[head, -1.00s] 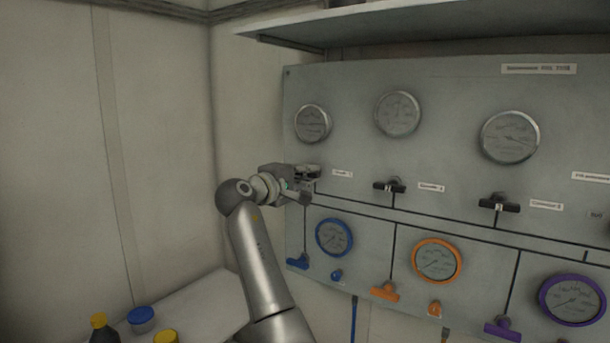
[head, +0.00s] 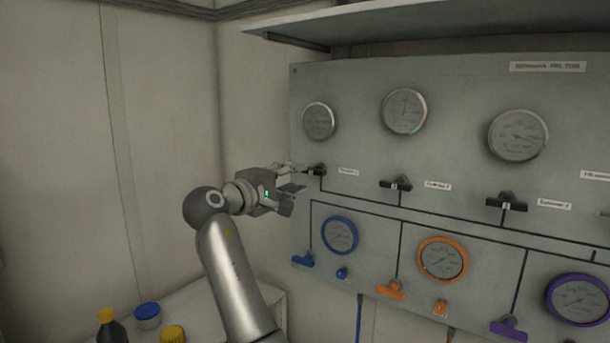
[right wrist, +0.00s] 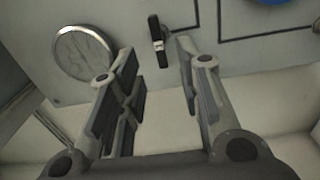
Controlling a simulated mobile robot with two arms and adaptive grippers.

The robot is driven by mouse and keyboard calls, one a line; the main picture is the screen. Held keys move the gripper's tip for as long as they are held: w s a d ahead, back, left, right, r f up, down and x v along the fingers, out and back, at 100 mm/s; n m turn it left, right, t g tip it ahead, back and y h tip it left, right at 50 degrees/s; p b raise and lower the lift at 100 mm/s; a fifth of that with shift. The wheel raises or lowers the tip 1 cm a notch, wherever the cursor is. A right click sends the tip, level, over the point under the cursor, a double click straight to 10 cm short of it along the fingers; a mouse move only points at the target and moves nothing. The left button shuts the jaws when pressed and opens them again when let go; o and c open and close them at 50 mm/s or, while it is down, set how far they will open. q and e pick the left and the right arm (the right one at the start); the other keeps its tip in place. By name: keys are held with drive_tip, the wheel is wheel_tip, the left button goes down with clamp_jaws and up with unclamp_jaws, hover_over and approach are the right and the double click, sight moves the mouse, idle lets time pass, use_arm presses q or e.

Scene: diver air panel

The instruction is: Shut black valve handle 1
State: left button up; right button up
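Black valve handle 1 (head: 317,170) is the leftmost black handle on the grey panel, below the leftmost silver gauge and beside a small white label. My right gripper (head: 298,178) is just left of it, with its fingers pointing at the panel. In the right wrist view, the fingers are spread apart and empty. There the black handle (right wrist: 158,41), with a light patch at its middle, shows beyond and between the fingertips. The gripper looks apart from the handle. My left gripper is not in view.
Two more black handles (head: 396,184) (head: 507,202) follow to the right. Below are a blue handle (head: 303,260), an orange handle (head: 390,289) and a purple handle (head: 509,329). A shelf (head: 430,22) overhangs the panel. Capped bottles (head: 147,316) stand at lower left.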

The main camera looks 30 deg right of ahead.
drive_tip(key=v, duration=0.4)
drive_tip(key=shift+f, duration=0.1)
